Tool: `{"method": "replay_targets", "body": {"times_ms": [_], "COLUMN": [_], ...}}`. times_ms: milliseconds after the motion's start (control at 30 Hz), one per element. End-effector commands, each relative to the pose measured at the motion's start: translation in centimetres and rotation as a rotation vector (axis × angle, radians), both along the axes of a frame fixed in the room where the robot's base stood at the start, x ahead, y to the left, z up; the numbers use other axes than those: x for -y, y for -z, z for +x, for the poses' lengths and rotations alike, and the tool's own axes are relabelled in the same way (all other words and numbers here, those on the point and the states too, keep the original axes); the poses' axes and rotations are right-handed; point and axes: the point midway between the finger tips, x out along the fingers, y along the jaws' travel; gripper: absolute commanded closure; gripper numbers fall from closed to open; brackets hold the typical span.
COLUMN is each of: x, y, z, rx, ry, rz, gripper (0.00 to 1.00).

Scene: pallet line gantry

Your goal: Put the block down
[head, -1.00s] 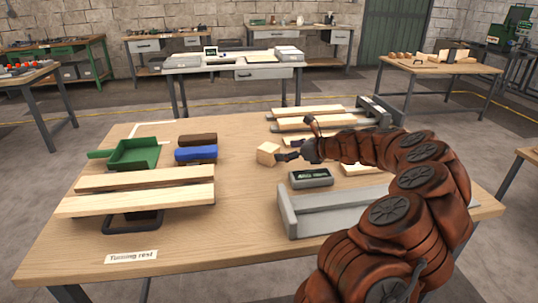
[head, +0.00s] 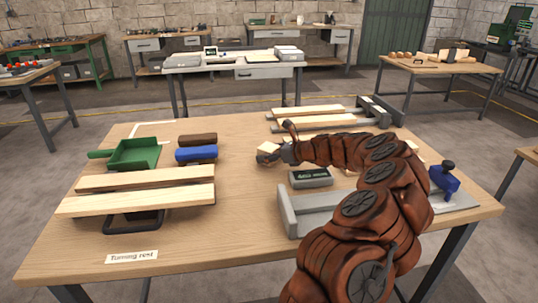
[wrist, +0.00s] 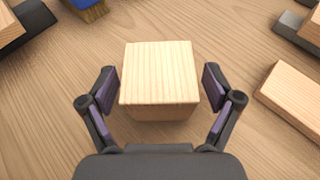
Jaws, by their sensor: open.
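The block (wrist: 158,75) is a pale wooden cube. In the wrist view it sits upright on the wooden table top, between the two fingers of my gripper (wrist: 160,98). The fingers stand apart, with a visible gap on each side of the block. In the head view my gripper (head: 276,153) reaches in from the right around the block (head: 268,147), and the fingers and arm hide part of it. The block's underside is not visible.
Left on the table (head: 225,245) are a green dustpan (head: 133,154), a blue brush (head: 197,153) and pale boards (head: 140,197). A small grey display box (head: 311,178) and a grey rail (head: 310,218) lie right of centre. The front middle is clear.

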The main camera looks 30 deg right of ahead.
Motion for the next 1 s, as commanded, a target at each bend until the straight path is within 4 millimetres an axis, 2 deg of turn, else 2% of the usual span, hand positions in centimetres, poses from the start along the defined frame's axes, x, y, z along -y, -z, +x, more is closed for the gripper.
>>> {"method": "replay_targets", "body": {"times_ms": [200, 867, 1000], "x": [-0.02, -0.01, -0.01], "y": [-0.01, -0.04, -0.04], "z": [0.02, -0.01, -0.01], "rx": [0.000, 0.000, 0.000], "ry": [0.000, 0.000, 0.000], "rz": [-0.001, -0.001, -0.001], "gripper": [0.11, 0.80, 0.83]}}
